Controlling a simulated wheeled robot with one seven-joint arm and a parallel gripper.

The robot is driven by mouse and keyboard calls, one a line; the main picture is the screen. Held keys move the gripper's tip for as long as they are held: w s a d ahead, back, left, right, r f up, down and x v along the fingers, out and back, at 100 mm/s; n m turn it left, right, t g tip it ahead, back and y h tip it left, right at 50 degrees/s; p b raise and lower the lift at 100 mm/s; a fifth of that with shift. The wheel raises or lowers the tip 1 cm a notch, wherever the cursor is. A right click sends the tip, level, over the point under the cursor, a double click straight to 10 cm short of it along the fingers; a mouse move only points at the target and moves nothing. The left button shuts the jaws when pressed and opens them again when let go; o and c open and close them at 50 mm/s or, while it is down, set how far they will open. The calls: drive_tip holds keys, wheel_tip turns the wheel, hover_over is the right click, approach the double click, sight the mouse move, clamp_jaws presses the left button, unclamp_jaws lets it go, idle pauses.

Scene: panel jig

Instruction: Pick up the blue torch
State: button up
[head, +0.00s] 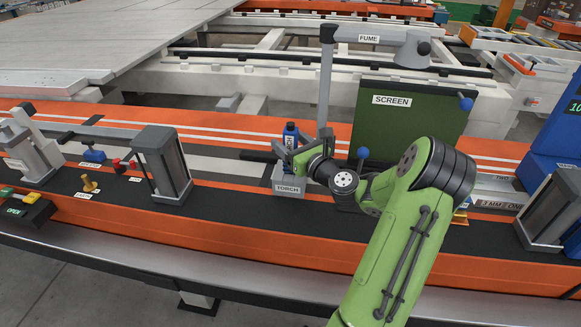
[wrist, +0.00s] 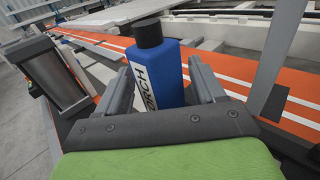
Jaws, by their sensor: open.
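The blue torch (head: 290,136) stands upright in a grey holder (head: 289,188) labelled TORCH, near the middle of the bench. In the wrist view the torch (wrist: 168,72) has a blue body, a black cap and a white label. My gripper (head: 287,153) is at the torch, reaching in from the right. In the wrist view my gripper (wrist: 160,85) is open, with one finger on each side of the torch. I cannot tell whether either finger touches it. The lower part of the torch is hidden by the gripper and the holder.
A green SCREEN panel (head: 408,120) stands behind my arm on the right. A grey post with the FUME arm (head: 326,75) rises just behind the torch. A grey clamp block (head: 162,165) stands to the left. A blue knob (head: 363,153) is close to my wrist.

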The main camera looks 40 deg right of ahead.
drive_tip(key=c, duration=1)
drive_tip(key=shift+r, duration=0.15)
drive_tip(key=shift+c, duration=0.2)
wheel_tip(320, 180, up, 10)
drive_tip(key=p, duration=0.6)
wheel_tip(320, 180, up, 8)
drive_tip(key=p, duration=0.9)
drive_tip(key=shift+r, duration=0.15)
